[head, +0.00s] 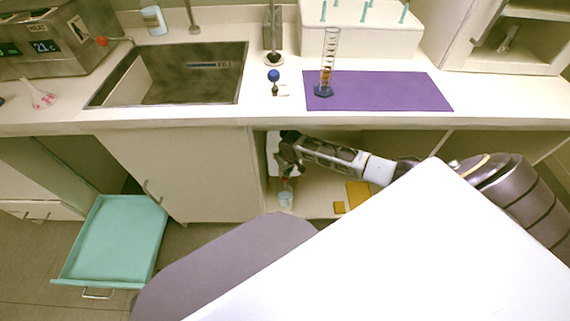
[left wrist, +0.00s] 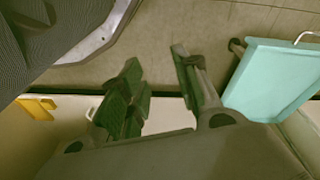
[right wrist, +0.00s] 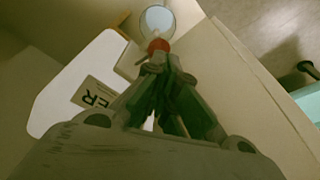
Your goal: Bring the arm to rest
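My right gripper (head: 288,170) reaches into the open cabinet below the counter. In the right wrist view its fingers (right wrist: 160,68) close together at the red knob (right wrist: 158,45) of a small round, pale-blue vessel (right wrist: 157,20). The vessel also shows below the gripper in the head view (head: 286,199); whether it rests on the cabinet floor I cannot tell. My left gripper (left wrist: 160,80) is open and empty in the left wrist view, with bare floor beyond its fingers. The left gripper does not show in the head view.
A white container (right wrist: 65,85) with a label stands beside the right gripper. Orange pieces (head: 358,194) lie on the cabinet floor. A teal drawer (head: 115,240) is pulled out at left. The counter holds a sink (head: 215,75) and a purple mat (head: 400,92) with a cylinder (head: 328,60).

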